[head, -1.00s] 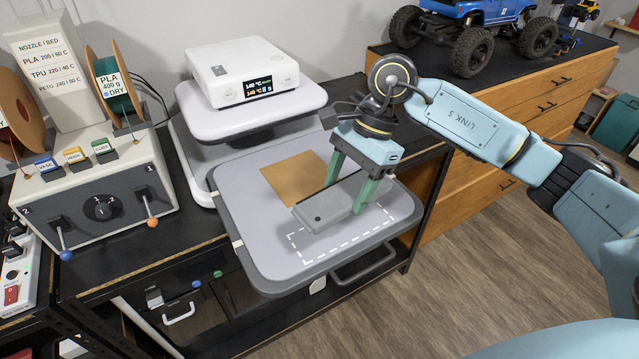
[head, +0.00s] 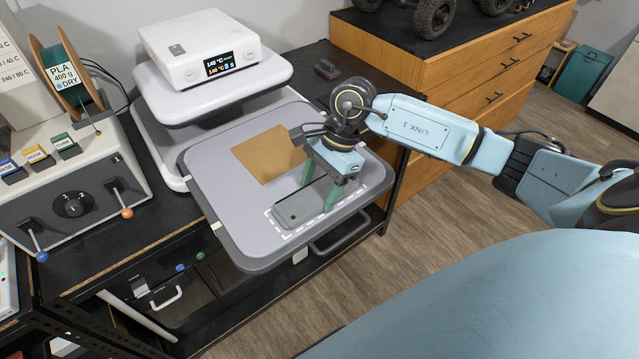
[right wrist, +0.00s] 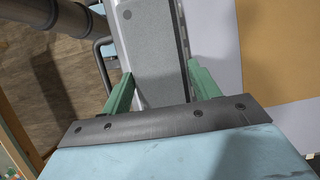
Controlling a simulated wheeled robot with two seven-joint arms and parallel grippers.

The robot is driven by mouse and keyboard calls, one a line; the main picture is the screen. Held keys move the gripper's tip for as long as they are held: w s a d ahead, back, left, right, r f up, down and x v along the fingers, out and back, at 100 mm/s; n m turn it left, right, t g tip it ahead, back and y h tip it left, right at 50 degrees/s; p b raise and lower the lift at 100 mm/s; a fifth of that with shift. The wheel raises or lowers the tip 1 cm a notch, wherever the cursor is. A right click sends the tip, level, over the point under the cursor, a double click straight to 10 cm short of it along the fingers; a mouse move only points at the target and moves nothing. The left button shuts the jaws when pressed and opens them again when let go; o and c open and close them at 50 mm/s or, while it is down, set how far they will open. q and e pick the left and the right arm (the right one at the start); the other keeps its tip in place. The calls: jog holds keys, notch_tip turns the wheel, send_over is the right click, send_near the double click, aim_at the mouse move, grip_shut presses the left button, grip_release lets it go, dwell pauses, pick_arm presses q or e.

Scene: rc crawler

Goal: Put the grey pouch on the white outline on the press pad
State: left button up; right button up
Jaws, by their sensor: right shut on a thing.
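The grey pouch (head: 295,210) is a flat, long block-like piece lying roughly level over the white dashed outline (head: 318,227) on the grey press pad (head: 215,165). I cannot tell whether the pouch touches the pad. My right gripper (head: 317,196) points down with its green fingers shut on the pouch's two long sides. In the right wrist view, the pouch (right wrist: 155,50) sits between the fingers (right wrist: 158,88). My left gripper is not in view.
A tan square sheet (head: 268,155) lies on the pad behind the pouch. The white press head with its display box (head: 205,55) stands at the back. A control box with levers (head: 75,190) is at left. A wooden drawer cabinet (head: 460,75) stands at right.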

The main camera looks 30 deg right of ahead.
jog(key=o, duration=0.5)
jog(key=shift+f, duration=0.1)
jog(key=o, duration=0.5)
jog(key=shift+c, duration=0.2)
jog(key=b+v, duration=0.2)
jog(key=v, duration=1)
jog(key=shift+r, duration=0.25)
jog(key=shift+a, duration=0.1)
